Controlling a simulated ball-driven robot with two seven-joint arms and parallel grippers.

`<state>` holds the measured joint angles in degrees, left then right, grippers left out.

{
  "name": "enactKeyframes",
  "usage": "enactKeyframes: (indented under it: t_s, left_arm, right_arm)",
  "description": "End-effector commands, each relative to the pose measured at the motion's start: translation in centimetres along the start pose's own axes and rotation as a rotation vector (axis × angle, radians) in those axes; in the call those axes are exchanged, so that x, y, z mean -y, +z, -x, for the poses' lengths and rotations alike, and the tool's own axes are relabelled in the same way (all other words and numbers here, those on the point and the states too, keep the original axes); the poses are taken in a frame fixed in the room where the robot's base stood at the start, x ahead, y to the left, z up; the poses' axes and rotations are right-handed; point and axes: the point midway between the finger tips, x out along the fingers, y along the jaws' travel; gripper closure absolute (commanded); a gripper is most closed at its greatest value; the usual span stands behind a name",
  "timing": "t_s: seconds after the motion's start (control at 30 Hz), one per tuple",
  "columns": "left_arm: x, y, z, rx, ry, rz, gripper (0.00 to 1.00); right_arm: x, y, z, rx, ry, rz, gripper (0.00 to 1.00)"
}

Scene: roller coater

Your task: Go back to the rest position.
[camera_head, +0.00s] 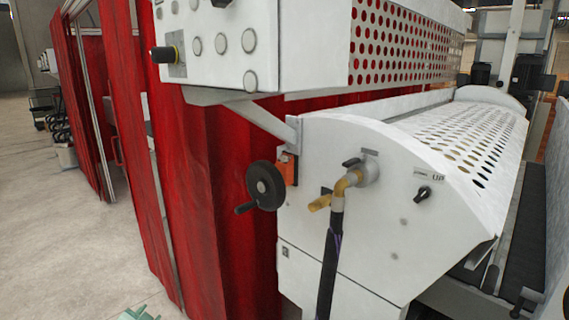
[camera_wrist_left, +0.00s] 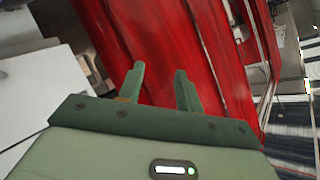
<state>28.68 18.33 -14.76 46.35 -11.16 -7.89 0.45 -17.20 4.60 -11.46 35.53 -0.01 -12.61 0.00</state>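My left gripper (camera_wrist_left: 159,70) shows in the left wrist view with its two green fingers apart and nothing between them. Red curtain fills the space behind the fingertips. In the head view only a small green bit of it (camera_head: 138,314) shows at the bottom edge. My right gripper is in neither view. The white roller coater (camera_head: 350,240) stands at the right in the head view. On its end are a black handwheel (camera_head: 266,185), a brass-coloured valve (camera_head: 345,185) with a dark hose, and a small black switch (camera_head: 423,192).
A red curtain (camera_head: 205,190) hangs left of and behind the machine. Above the machine's lower body is a white control box (camera_head: 220,45) with round buttons and a black knob. Bare grey floor (camera_head: 60,235) lies at the left. White machine panels (camera_wrist_left: 40,95) are left of the fingers in the wrist view.

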Motion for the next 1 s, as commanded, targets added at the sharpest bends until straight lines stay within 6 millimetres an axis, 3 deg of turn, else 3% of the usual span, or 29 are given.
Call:
enactKeyframes:
  t_s: [0.03, 0.1, 0.27, 0.37, 0.5, 0.7, 0.8, 0.9, 1.0]
  left_arm:
    - [-3.4, 3.6, 0.7, 0.063, 0.044, 0.021, 0.65]
    - [-7.7, 8.3, 2.1, 0.15, 0.102, 0.053, 0.65]
    - [-17.3, 18.2, 7.5, 0.343, 0.229, 0.123, 0.65]
    - [-23.0, 23.9, 12.2, 0.459, 0.303, 0.163, 0.65]
    - [-30.3, 30.8, 20.2, 0.61, 0.401, 0.21, 0.65]
    - [-38.4, 37.7, 32.7, 0.788, 0.524, 0.237, 0.65]
    - [-40.6, 39.6, 37.5, 0.847, 0.564, 0.242, 0.65]
    - [-41.6, 40.8, 40.3, 0.882, 0.586, 0.241, 0.65]
    - [-41.8, 41.4, 41.6, 0.898, 0.594, 0.238, 0.65]
  right_arm:
    - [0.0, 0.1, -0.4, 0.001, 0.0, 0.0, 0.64]
    - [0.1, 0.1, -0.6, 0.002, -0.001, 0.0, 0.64]
    - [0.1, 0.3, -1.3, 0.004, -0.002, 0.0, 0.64]
    - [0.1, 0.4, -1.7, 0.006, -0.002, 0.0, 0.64]
    - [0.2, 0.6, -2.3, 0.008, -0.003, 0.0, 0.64]
    - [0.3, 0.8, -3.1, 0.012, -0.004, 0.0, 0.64]
    - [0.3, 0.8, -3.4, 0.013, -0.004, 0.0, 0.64]
    - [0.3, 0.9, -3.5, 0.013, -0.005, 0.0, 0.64]
    - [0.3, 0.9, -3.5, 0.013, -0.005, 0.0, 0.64]
